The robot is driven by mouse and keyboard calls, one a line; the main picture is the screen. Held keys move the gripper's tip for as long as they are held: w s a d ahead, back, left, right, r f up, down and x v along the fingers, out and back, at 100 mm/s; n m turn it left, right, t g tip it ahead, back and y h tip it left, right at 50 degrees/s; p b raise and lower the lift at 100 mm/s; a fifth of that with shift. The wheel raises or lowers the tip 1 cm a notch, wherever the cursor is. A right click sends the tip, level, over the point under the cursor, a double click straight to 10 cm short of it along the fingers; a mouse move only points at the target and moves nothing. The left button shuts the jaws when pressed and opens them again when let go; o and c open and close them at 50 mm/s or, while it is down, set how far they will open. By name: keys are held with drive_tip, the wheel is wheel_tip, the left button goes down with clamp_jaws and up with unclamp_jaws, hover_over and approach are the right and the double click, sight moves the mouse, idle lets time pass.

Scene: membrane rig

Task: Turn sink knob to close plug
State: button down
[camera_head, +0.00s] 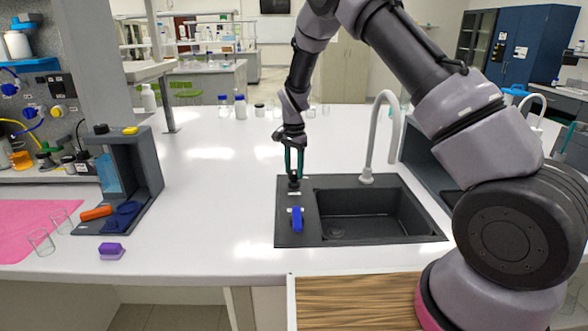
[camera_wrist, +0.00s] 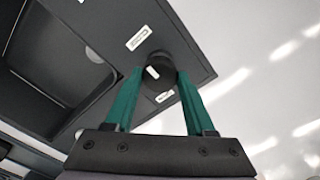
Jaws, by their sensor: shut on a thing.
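The dark grey sink (camera_head: 345,232) is set in the white bench, with its basin on the right and a flat panel on the left. The black round sink knob (camera_wrist: 157,74) stands on that panel; a small white mark shows on its top. In the head view the knob (camera_head: 294,184) is at the panel's back end. My gripper (camera_head: 294,172) points down at it, with green fingers. In the wrist view my gripper (camera_wrist: 158,85) has its fingers on both sides of the knob, shut on it.
A blue lever (camera_head: 297,219) stands on the panel in front of the knob. A tall grey faucet (camera_head: 378,140) rises behind the basin. A grey stand (camera_head: 150,165), a purple block (camera_head: 111,251) and glass beakers (camera_head: 41,241) are at the left. The bench between is clear.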

sight(294, 171)
idle(0.4)
drive_tip(key=shift+c, duration=1.3)
unclamp_jaws()
drive_tip(key=shift+r, duration=0.1)
wheel_tip(294, 171, up, 11)
drive_tip(key=s+d+r+n+t+y, duration=0.1)
drive_tip(key=s+d+r+t, duration=0.1)
drive_tip(key=s+d+r, duration=0.65)
drive_tip(key=s+d+r+n+t+y, duration=0.15)
drive_tip(key=s+d+r, duration=0.35)
drive_tip(key=r, duration=0.7)
drive_tip(key=s+d+r+n+t, duration=0.1)
drive_tip(key=s+d, duration=0.3)
drive_tip(key=s, duration=0.5)
drive_tip(key=s+d+r+n+t, duration=0.1)
drive_tip(key=s+d, duration=0.3)
drive_tip(key=s, duration=0.5)
drive_tip(key=shift+d+r+t, duration=0.3)
drive_tip(key=shift+r+t, duration=0.55)
drive_tip(key=shift+r, duration=0.05)
